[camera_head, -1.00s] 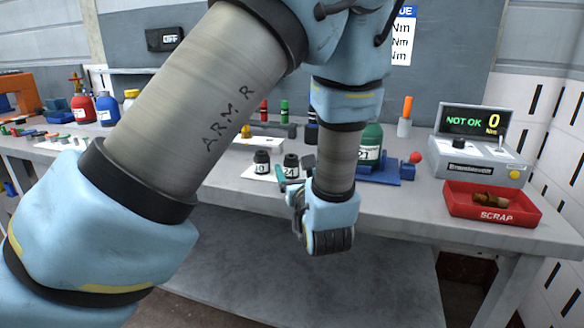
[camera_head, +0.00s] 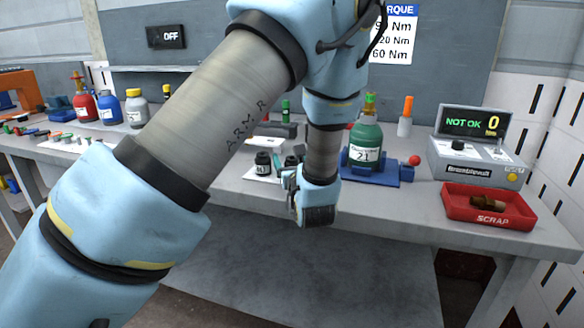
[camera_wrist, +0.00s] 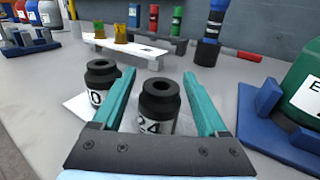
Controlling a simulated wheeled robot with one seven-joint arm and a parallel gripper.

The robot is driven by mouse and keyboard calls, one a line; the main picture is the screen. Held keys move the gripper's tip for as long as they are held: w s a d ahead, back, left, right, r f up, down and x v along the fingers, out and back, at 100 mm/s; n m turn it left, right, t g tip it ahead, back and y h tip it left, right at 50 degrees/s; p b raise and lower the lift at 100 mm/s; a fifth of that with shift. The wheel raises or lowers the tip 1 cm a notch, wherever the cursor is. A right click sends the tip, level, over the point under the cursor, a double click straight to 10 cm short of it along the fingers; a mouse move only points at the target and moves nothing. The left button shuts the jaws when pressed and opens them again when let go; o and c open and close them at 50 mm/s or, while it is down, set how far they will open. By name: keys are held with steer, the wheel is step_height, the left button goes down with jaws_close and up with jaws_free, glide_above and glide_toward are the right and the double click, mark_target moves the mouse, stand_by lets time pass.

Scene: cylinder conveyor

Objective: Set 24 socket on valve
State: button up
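The 24 socket (camera_wrist: 158,105) is a black socket with a white label, upright on a pale mat. In the wrist view it stands between the two teal fingers of my gripper (camera_wrist: 160,75), which are open with a gap on each side. A second black socket (camera_wrist: 101,80), its label partly hidden, stands just outside the left finger; it also shows in the head view (camera_head: 263,163). In the head view my gripper (camera_head: 289,165) is low over the bench front. The green cylinder marked 21 (camera_head: 366,145), with its valve (camera_head: 370,104) on top, stands in a blue holder (camera_head: 386,178) to the right.
A red SCRAP tray (camera_head: 465,212) with brownish parts and a tester reading NOT OK 0 (camera_head: 475,150) are at the right. A small white rack (camera_wrist: 125,48) with yellow parts is behind the sockets. Red, blue and grey cylinders (camera_head: 108,108) stand at the left.

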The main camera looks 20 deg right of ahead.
jaws_close()
stand_by(0.4)
steer(key=shift+r, duration=0.1)
